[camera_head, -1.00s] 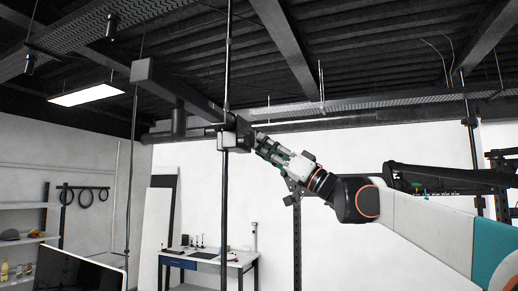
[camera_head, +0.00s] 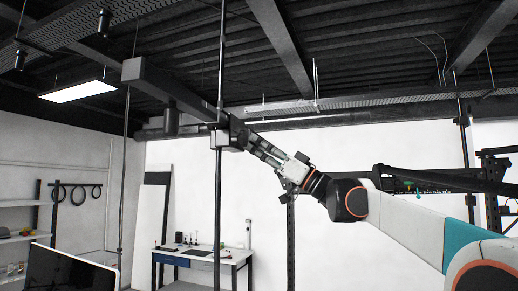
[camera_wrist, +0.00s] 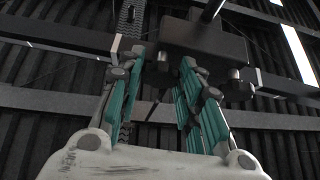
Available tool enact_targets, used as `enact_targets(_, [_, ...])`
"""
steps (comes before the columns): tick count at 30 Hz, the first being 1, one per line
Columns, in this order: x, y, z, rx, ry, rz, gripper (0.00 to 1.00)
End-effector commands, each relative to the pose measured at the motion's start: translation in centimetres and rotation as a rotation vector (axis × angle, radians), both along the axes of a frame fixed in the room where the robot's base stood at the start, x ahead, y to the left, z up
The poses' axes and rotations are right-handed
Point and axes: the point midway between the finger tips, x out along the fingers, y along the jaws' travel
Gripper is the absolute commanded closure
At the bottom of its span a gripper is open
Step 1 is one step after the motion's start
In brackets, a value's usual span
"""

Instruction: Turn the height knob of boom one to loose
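The boom (camera_head: 165,88) is a dark bar meeting a vertical post (camera_head: 218,185) at a dark clamp block (camera_head: 228,134). My gripper (camera_head: 248,141) is just right of the clamp in the head view, pointing up and left at it. In the wrist view the clamp block (camera_wrist: 205,42) is beyond my fingertips, towards the upper right. A short dark cylindrical knob (camera_wrist: 238,85) hangs under it, right of my right finger. My teal-lined fingers (camera_wrist: 163,58) are apart, and I see nothing held between them. I cannot tell the knob's setting or whether a finger touches the block.
A dark cylinder (camera_head: 171,122) hangs under the boom. Ceiling beams (camera_head: 260,40) are overhead. A workbench (camera_head: 205,256) stands by the back wall. A dark rack arm (camera_head: 440,178) is at the right. A monitor (camera_head: 70,270) is at the lower left.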

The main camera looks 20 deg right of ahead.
Motion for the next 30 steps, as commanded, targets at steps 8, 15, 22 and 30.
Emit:
enact_targets(8, [0.0, 0.0, 0.0, 0.001, 0.001, 0.0, 0.46])
enact_targets(15, [-0.2, -0.4, -0.3, 0.0, 0.0, -0.001, 0.46])
enact_targets(22, [-1.8, -3.1, -2.3, 0.001, 0.001, -0.004, 0.46])
enact_targets(30, [-4.0, -6.9, -5.2, 0.001, 0.0, -0.003, 0.46])
